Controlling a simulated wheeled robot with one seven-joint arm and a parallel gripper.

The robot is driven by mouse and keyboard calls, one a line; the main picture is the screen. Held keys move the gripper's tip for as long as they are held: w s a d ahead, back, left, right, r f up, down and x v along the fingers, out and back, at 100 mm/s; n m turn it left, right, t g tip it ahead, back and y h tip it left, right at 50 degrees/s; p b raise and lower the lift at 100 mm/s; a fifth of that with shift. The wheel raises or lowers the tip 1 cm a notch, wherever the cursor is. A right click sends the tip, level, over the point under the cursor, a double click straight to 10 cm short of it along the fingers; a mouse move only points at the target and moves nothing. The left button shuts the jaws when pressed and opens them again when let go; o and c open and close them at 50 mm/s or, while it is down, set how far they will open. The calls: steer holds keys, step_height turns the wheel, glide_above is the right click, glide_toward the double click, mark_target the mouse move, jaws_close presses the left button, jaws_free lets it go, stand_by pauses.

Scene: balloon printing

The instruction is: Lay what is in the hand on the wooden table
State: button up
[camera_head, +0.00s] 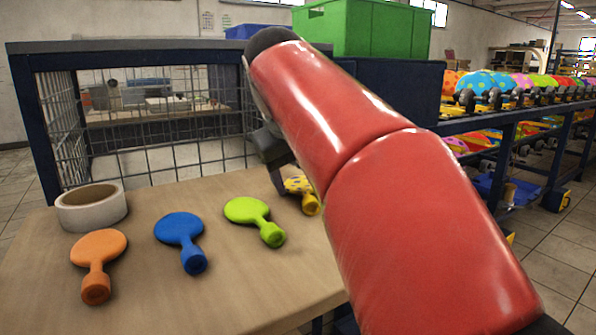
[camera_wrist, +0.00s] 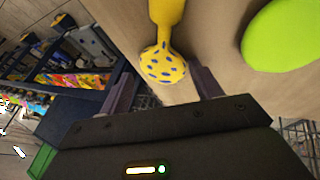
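A yellow balloon with dark blue spots (camera_head: 298,185) lies at the right part of the wooden table (camera_head: 150,275), partly hidden by my red arm. In the wrist view the balloon (camera_wrist: 163,65) shows its round spotted end between my fingertips, with its plain yellow neck pointing away. My gripper (camera_head: 280,185) is low over the table beside the balloon. In the wrist view its two dark fingers (camera_wrist: 163,75) stand apart, with a narrow gap on each side of the balloon, so it looks open.
Green (camera_head: 247,212), blue (camera_head: 180,236) and orange (camera_head: 97,256) balloons lie in a row to the left. A tape roll (camera_head: 91,207) stands at the back left. A wire mesh cage (camera_head: 150,160) borders the table's back. A balloon rack (camera_head: 520,110) is at right.

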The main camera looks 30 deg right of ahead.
steer(key=shift+a+r, duration=0.1)
steer(key=shift+r, duration=0.35)
steer(key=p+v, duration=0.3)
steer(key=v, duration=0.8)
steer(key=shift+r, duration=0.15)
steer(key=shift+s, duration=0.15)
